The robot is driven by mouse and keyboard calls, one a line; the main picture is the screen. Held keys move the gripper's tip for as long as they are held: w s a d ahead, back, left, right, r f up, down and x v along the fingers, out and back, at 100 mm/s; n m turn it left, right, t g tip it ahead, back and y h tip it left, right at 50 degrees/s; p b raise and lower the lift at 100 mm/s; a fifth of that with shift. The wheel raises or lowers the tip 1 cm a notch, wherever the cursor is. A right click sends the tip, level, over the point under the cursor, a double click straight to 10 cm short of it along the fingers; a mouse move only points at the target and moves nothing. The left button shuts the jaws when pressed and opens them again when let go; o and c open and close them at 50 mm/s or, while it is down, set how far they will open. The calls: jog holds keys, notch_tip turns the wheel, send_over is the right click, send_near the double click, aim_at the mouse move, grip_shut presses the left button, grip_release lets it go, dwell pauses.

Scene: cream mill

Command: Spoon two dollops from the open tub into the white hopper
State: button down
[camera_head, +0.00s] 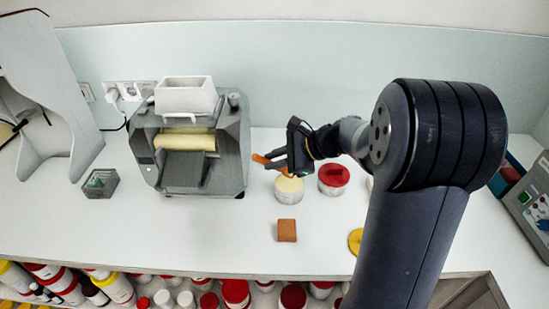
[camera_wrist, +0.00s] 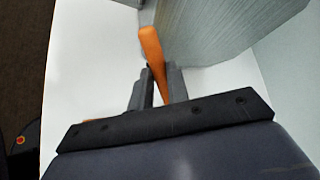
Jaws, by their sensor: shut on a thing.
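My gripper (camera_head: 283,159) is shut on an orange spoon or spatula (camera_head: 261,158), just above and left of a tub with pale cream contents. Its orange length also shows between the fingers in the wrist view (camera_wrist: 150,45). The open tub (camera_head: 289,191) stands on the counter below the gripper, cream-coloured at the top. The white hopper (camera_head: 185,97) sits on top of the grey mill (camera_head: 228,150), left of the gripper and higher up. I cannot tell whether the spoon carries any cream.
A red-lidded tub (camera_head: 333,177) stands right of the open tub. A brown block (camera_head: 287,231) and a yellow disc (camera_head: 355,240) lie nearer the front. Several bottles and jars stand below the counter's front edge.

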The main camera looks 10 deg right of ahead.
jog(key=shift+f+b, duration=1.65)
jog(key=shift+f, duration=0.75)
jog(key=shift+r, duration=0.15)
jog(key=shift+r+p, duration=2.4)
jog(key=shift+r, duration=0.4)
jog(key=shift+f, duration=0.15)
